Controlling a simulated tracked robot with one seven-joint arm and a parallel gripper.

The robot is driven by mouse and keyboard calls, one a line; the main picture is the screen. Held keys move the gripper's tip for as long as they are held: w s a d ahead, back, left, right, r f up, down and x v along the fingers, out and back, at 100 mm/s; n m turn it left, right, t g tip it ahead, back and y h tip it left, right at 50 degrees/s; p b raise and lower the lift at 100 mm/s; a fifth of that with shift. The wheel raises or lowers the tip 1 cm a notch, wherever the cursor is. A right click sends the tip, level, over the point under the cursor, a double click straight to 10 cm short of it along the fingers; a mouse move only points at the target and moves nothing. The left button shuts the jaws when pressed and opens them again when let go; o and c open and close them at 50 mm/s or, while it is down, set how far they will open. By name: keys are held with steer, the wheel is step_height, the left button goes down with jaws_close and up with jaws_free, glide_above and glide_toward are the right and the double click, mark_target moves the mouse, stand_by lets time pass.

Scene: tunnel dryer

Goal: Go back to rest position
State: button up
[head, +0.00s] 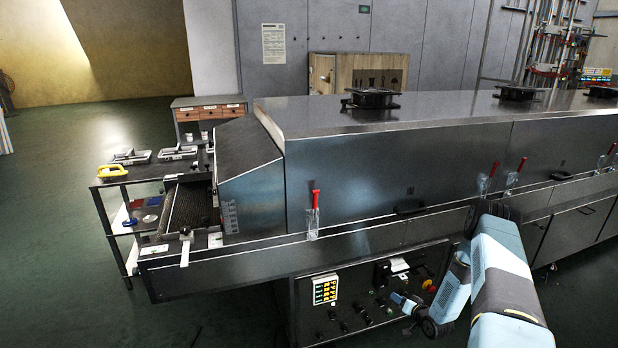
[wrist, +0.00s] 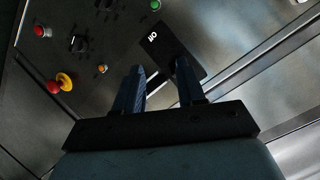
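My gripper (head: 402,301) is in front of the control panel (head: 352,312) on the lower front of the tunnel dryer (head: 345,175). In the wrist view, my gripper (wrist: 160,69) has its two dark blue fingers spread apart, with no object seen held between them. A black plate with white marking (wrist: 172,46) lies just beyond the fingertips. The right finger overlaps this plate and hides part of it. I cannot tell whether the finger touches it.
The wrist view shows a red and yellow button (wrist: 64,82), a red button (wrist: 42,31) and a green one (wrist: 155,5). Red-handled levers (head: 315,198) stand along the dryer's ledge. A shelf rack (head: 118,225) stands at left. The green floor (head: 60,270) is clear at far left.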

steer(key=w+d+r+n+g+h, duration=0.1)
steer(key=w+r, duration=0.2)
steer(key=r, duration=0.4)
steer(key=w+d+r+n+h, duration=0.1)
steer(key=w+r, duration=0.2)
steer(key=r, duration=0.4)
steer(key=s+a+r+g+h, duration=0.1)
steer(key=s+a+r+h, duration=0.15)
steer(key=r, duration=1.45)
steer(key=s+a+r+g+h, duration=0.15)
steer(key=s+r, duration=0.25)
steer(key=r, duration=1.3)
steer(key=s+a+r+g, duration=0.1)
steer(key=s+a+r, duration=0.2)
steer(key=s+r, duration=0.65)
steer(key=s+a+r+g, duration=0.1)
steer(key=s+a+r, duration=0.1)
steer(key=s+r, duration=0.7)
steer(key=s+a+g, duration=0.1)
steer(key=s+a, duration=0.2)
steer(key=s, duration=0.9)
steer(key=s+a+r+n+g+y, duration=0.1)
steer(key=s+a, duration=0.2)
steer(key=s, duration=1)
steer(key=shift+s+r, duration=0.15)
steer(key=shift+r, duration=0.05)
steer(key=shift+c, duration=0.4)
